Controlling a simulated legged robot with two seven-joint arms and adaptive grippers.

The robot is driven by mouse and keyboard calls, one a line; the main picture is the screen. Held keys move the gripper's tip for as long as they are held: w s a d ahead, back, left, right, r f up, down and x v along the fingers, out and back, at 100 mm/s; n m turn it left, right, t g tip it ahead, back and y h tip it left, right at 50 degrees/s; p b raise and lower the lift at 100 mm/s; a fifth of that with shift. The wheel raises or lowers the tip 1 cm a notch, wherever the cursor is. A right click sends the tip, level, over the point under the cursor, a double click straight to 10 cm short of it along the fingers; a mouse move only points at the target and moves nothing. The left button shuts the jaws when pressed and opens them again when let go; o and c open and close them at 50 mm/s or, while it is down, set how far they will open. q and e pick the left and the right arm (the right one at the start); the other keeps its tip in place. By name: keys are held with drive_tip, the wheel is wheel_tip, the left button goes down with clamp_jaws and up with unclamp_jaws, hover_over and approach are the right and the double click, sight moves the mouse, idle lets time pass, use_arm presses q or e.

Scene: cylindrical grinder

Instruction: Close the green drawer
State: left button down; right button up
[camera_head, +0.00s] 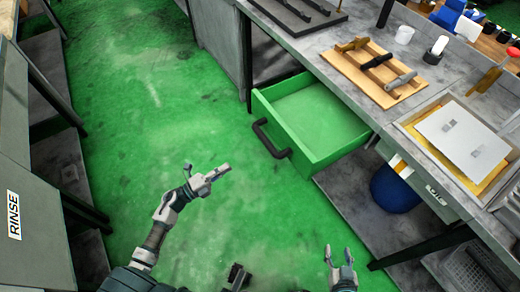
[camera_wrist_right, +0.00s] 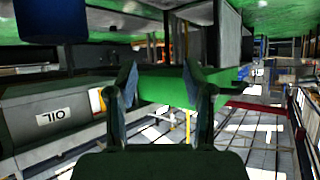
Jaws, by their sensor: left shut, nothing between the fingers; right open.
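The green drawer (camera_head: 318,118) is pulled out of the workbench and looks empty inside. Its black handle (camera_head: 268,140) is on the front panel, facing lower left. My left gripper (camera_head: 224,171) is shut and empty over the floor, left of and below the handle, apart from it. My right gripper (camera_head: 339,257) is open, below the drawer's near corner in the head view and apart from it. In the right wrist view, which looks upside down, green drawer panel (camera_wrist_right: 165,90) shows beyond the open fingers (camera_wrist_right: 160,78).
The workbench carries a wooden tool rack (camera_head: 372,72) and a tray with a white plate (camera_head: 462,138). A blue rounded object (camera_head: 395,190) is on the shelf below. Green floor between is clear.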

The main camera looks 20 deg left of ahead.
use_arm(q)
drive_tip(key=x, duration=1.3)
drive_tip(key=shift+w+d+r, duration=0.2)
drive_tip(key=shift+w+d, duration=0.05)
drive_tip(key=shift+w, duration=0.05)
use_arm(e)
drive_tip(key=shift+w+a+r+t, duration=0.2)
drive_tip(key=shift+w+r+t, duration=0.15)
drive_tip(key=shift+r, duration=0.1)
drive_tip(key=shift+w+a+r+t, duration=0.15)
drive_tip(key=shift+w+r+t, duration=0.2)
drive_tip(key=shift+r, duration=0.1)
